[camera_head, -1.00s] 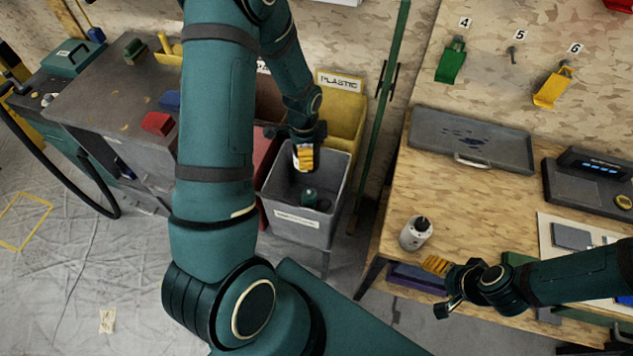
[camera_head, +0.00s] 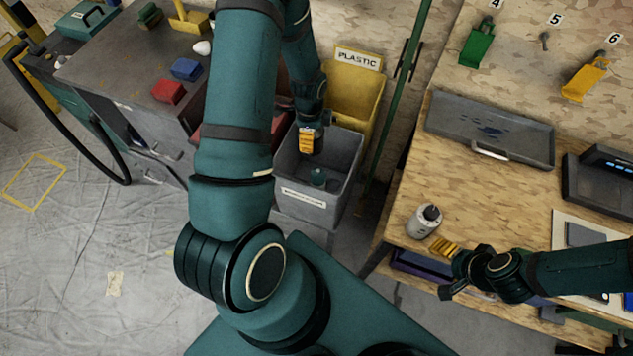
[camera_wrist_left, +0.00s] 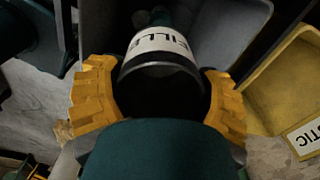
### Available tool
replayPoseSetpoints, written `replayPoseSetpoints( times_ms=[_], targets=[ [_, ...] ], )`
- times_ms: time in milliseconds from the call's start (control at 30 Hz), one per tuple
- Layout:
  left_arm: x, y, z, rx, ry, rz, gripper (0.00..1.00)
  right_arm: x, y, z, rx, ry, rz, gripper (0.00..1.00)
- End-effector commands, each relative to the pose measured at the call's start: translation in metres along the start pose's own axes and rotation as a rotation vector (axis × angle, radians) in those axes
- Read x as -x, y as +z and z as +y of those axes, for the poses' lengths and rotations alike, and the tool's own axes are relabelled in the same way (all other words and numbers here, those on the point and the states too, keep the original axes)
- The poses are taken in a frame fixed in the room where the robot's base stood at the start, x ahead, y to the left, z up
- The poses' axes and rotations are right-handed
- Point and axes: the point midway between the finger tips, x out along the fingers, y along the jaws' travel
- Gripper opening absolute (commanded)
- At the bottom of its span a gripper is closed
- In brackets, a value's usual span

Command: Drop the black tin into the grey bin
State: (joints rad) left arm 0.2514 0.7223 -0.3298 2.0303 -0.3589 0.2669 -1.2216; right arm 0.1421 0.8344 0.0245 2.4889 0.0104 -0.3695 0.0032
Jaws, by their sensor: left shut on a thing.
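My left gripper (camera_head: 307,141) is over the grey bin (camera_head: 287,197), pointing down. It is shut on the black tin, which shows as a dark shape with a white edge beside the yellow fingers. In the left wrist view the black tin (camera_wrist_left: 160,88) has a white label with large letters and sits between the two yellow fingers. My right gripper (camera_head: 444,270) is open and empty by the front edge of the wooden bench, near a white bottle.
A yellow bin (camera_head: 357,98) marked PLASTIC stands behind the grey bin, and a red bin (camera_head: 238,142) is at its left. A green pole (camera_head: 395,95) rises right of the bins.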

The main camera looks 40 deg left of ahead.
Motion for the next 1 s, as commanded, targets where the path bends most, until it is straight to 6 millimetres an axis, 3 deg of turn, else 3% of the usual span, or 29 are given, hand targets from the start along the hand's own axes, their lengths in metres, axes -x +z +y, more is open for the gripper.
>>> replayPoseSetpoints(
  times_ms=[267,300,367,733,1000],
  targets=[
    [-0.002,0.000,-0.001,0.000,-0.001,0.000,0.34,-0.001,0.000,0.000,0.000,0.001,0.000,0.70],
    [-0.002,0.000,0.000,0.000,-0.001,0.000,0.84,-0.001,0.000,0.000,0.000,0.000,0.000,0.70],
    [-0.002,0.000,0.000,0.000,-0.001,0.000,1.00,-0.001,0.000,0.000,0.000,0.000,0.000,0.70],
    [0.004,0.000,-0.001,0.000,-0.003,0.001,1.00,-0.001,0.000,0.000,0.000,0.000,0.000,0.70],
    [0.048,-0.001,-0.002,0.000,-0.007,0.003,1.00,-0.001,0.000,0.000,0.000,0.000,0.000,0.70]
  ],
)
